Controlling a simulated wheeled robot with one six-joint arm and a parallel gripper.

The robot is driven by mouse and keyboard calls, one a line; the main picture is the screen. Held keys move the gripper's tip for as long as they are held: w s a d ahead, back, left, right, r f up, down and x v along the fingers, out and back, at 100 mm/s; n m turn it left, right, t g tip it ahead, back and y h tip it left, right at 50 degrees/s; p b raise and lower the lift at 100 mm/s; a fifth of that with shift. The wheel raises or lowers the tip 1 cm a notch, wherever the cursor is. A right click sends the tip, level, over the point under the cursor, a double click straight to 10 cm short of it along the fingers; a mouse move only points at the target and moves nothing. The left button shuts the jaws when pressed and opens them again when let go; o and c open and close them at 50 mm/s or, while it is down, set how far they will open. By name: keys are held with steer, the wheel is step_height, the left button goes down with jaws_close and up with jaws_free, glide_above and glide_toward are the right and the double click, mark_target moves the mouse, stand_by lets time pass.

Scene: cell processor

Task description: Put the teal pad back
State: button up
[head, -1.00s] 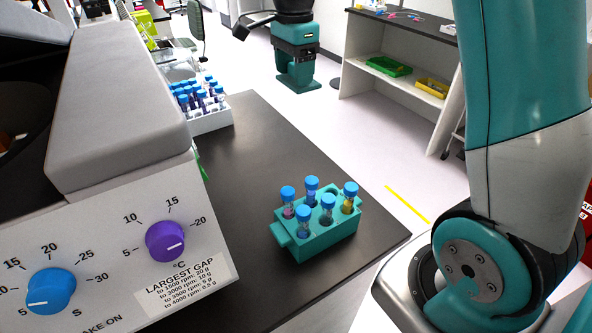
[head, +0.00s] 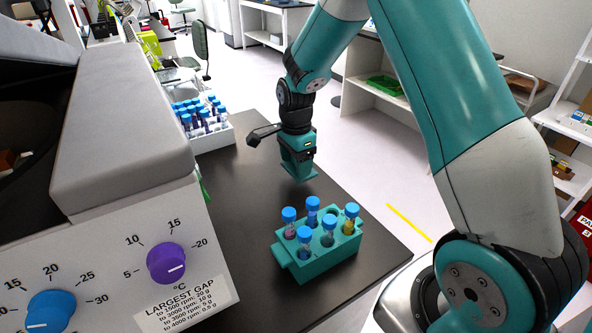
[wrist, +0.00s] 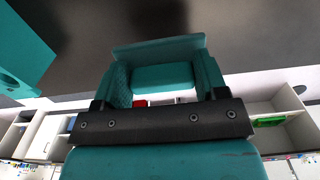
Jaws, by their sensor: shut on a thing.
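My gripper (head: 298,158) hangs over the dark bench, beyond the teal tube rack in the head view. In the wrist view my gripper (wrist: 161,62) is shut on a teal piece, which I take to be the teal pad (wrist: 162,77). The pad shows between the two teal fingers, with a flat teal face beyond them. In the head view, pad and fingers are the same colour and hard to tell apart. The pad appears held above the bench; the exact gap cannot be told.
A teal rack (head: 325,264) with several blue-capped tubes stands near the bench's front right corner. A white rack (head: 213,139) of blue-capped tubes stands at the back left. The grey machine (head: 110,250) with knobs fills the left. Dark bench (head: 240,190) is clear between them.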

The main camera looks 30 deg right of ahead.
steer(key=shift+f, duration=1.8)
steer(key=shift+f, duration=0.15)
steer(key=o, duration=1)
steer(key=shift+c, duration=0.2)
steer(key=shift+p, duration=0.3)
step_height(320, 180, up, 11)
steer(key=b, duration=0.2)
steer(key=s+a+r+n+y, duration=0.2)
steer(key=s+a+r+n, duration=0.6)
steer(key=s+a+n, duration=0.4)
steer(key=s+a+n+y, duration=0.1)
steer(key=s+a+n, duration=0.1)
steer(key=s+n, duration=0.4)
steer(key=s+a+r+n+y, duration=0.1)
steer(key=s+a+n, duration=0.2)
steer(key=s+n, duration=0.4)
steer(key=s, duration=0.2)
steer(key=shift+s+a+r, duration=0.25)
steer(key=shift+s, duration=0.1)
